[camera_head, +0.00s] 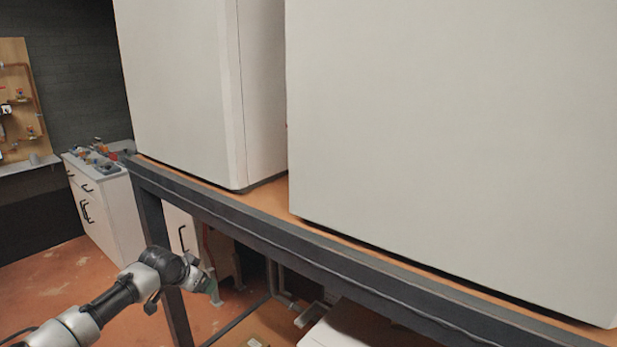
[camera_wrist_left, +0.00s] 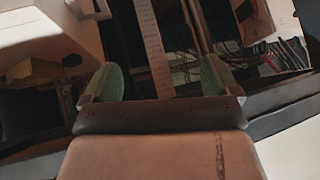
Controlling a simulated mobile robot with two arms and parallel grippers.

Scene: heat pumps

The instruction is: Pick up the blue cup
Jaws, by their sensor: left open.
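I cannot make out a blue cup in either view. My left gripper (camera_head: 209,285) reaches in from the lower left in the head view and sits in front of the dark bench frame, below the bench top. In the left wrist view its two greenish fingers (camera_wrist_left: 158,78) stand apart with nothing held between them. My right gripper is not in view.
Two large white units (camera_head: 450,130) (camera_head: 185,90) stand on the bench (camera_head: 265,200), whose dark front rail crosses the view. A white cabinet (camera_head: 105,205) with small items on top stands at the left. Orange floor (camera_head: 50,285) is open at lower left.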

